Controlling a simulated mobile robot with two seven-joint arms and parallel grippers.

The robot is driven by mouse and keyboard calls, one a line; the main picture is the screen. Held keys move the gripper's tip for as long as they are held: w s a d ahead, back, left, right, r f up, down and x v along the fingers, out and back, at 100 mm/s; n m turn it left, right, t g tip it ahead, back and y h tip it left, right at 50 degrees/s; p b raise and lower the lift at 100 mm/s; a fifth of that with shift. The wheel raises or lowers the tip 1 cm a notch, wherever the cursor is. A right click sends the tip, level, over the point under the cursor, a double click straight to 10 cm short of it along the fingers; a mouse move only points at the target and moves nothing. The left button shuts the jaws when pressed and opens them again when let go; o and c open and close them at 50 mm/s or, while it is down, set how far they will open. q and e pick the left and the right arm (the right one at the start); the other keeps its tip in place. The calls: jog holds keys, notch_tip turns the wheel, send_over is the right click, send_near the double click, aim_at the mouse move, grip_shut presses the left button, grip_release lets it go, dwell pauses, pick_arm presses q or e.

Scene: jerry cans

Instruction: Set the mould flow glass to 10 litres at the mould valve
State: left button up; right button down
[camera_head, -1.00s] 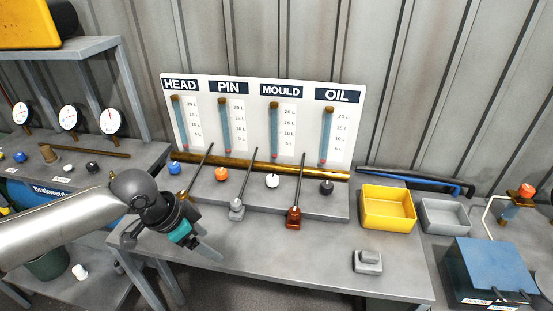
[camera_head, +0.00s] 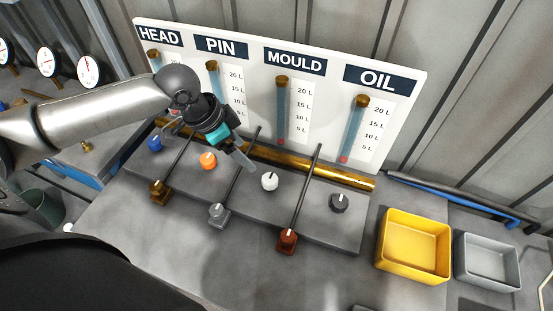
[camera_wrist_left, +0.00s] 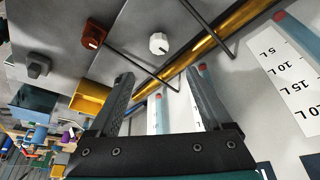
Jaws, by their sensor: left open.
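The mould flow glass (camera_head: 281,110) is a blue tube with a brass cap under the MOULD sign, beside a 5 to 20 L scale. My right gripper is not in view.
Blue (camera_head: 155,143), orange (camera_head: 208,160) and black (camera_head: 339,203) knobs stand in the same row. Thin rods rise from a brass, a grey and a red block (camera_head: 287,240), flanking the white knob. A brass pipe (camera_head: 350,178) runs behind. A yellow bin (camera_head: 414,246) stands right.

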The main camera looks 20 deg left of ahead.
pick_arm(q)
send_near(269, 179)
jog(key=b+x, duration=0.1)
jog(key=x, duration=0.6)
jog(key=shift+d+f, duration=0.1)
jog(key=shift+b+x, duration=0.35)
jog(key=shift+x, duration=0.45)
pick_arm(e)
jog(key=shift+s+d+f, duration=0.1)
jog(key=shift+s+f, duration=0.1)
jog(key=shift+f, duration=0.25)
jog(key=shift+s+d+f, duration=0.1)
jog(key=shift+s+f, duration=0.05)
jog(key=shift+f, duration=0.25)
pick_arm(q)
jog(key=shift+w, duration=0.1)
grip_shut()
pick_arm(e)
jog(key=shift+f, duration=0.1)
